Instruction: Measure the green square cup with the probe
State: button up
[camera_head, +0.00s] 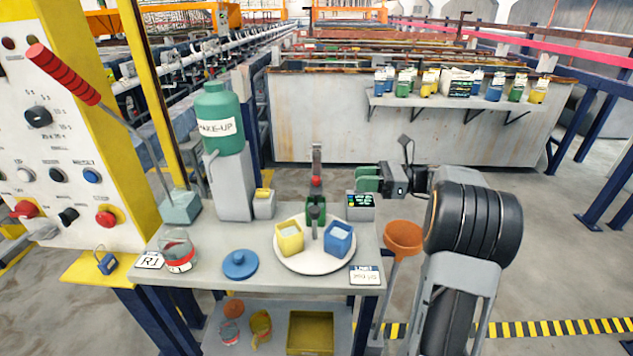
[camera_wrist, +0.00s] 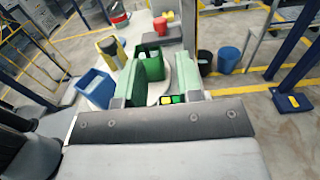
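The green square cup (camera_head: 322,216) stands at the back of a round white plate (camera_head: 312,262), partly hidden by the plate's grey centre post (camera_head: 314,218). In the wrist view the green cup (camera_wrist: 152,64) is ahead of my fingers. My gripper (camera_head: 368,179) has green fingers and is to the right of the cup and apart from it in the head view. Its fingers are spread in the wrist view (camera_wrist: 163,92), with nothing held between them. A slim grey upright with a red part (camera_head: 316,181) shows behind the cup; I cannot tell if it is the probe.
A yellow cup (camera_head: 290,240) and a blue cup (camera_head: 338,241) share the plate. A small meter with a lit display (camera_head: 360,205) stands at the bench's back right. A blue lid (camera_head: 240,265), a glass jar (camera_head: 177,252) and a green make-up bottle (camera_head: 218,120) are left. An orange funnel (camera_head: 403,236) is right.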

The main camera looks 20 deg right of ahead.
aim_at(316, 177)
jog(key=x, duration=1.2)
jog(key=shift+b, duration=0.35)
jog(key=shift+c, duration=0.3)
grip_shut()
